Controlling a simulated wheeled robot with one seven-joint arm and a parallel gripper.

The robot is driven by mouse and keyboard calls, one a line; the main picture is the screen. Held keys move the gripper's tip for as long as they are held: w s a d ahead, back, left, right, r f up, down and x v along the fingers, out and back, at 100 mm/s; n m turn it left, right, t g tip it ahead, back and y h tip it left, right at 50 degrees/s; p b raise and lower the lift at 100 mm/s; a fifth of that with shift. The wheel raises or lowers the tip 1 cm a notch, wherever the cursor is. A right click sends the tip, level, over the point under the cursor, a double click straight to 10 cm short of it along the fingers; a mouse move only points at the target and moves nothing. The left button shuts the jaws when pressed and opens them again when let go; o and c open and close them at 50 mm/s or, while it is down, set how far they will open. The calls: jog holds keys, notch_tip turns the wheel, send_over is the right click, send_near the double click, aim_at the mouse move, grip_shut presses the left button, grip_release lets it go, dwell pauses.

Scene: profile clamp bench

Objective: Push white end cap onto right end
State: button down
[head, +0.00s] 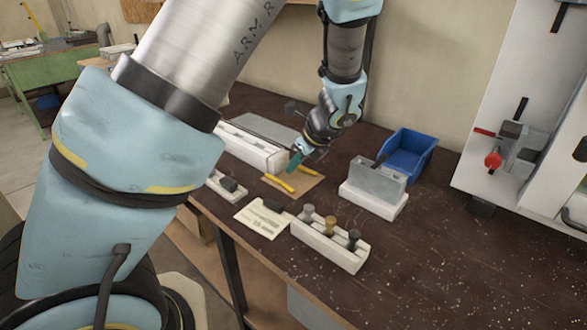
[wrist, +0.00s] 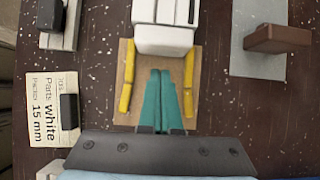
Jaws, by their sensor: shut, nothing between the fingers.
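My gripper (wrist: 161,73) is shut and empty, its two teal fingers together over a tan board (wrist: 122,112) between two yellow strips. The fingertips point at a white block (wrist: 165,40) at the top middle of the wrist view, with a small gap visible between them. Behind that block is a white piece with dark slots (wrist: 167,11). I cannot tell for certain whether the block is the end cap or part of the holder. In the head view my gripper (head: 294,162) is at the right end of the long white fixture (head: 251,149), which my arm partly hides.
A printed card (head: 262,220) carries a black block (wrist: 69,108). A white rack (head: 325,245) holds three knobs. A grey block (head: 376,184) on a white base and a blue bin (head: 412,152) stand to the right. The dark bench front right is clear.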

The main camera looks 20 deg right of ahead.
notch_tip(320, 180, up, 8)
jog(key=p, duration=0.7)
dwell(0.5)
jog(key=s+a+r+n+g+h, duration=0.1)
jog(key=s+a+r+n, duration=0.1)
jog(key=a+n, duration=0.7)
jog(key=s+a+r+n+g+h, duration=0.1)
jog(key=s+a+r+n, duration=0.2)
jog(key=a+n, duration=0.7)
jog(key=s+a+r+n+g+h, duration=0.1)
jog(key=s+a+r+n+g, duration=0.1)
jog(key=a+n, duration=0.7)
jog(key=shift+s+a+r+n, duration=0.15)
jog(key=shift+s+a+n, duration=0.05)
jog(key=shift+n, duration=0.4)
jog(key=c, duration=1.6)
grip_release()
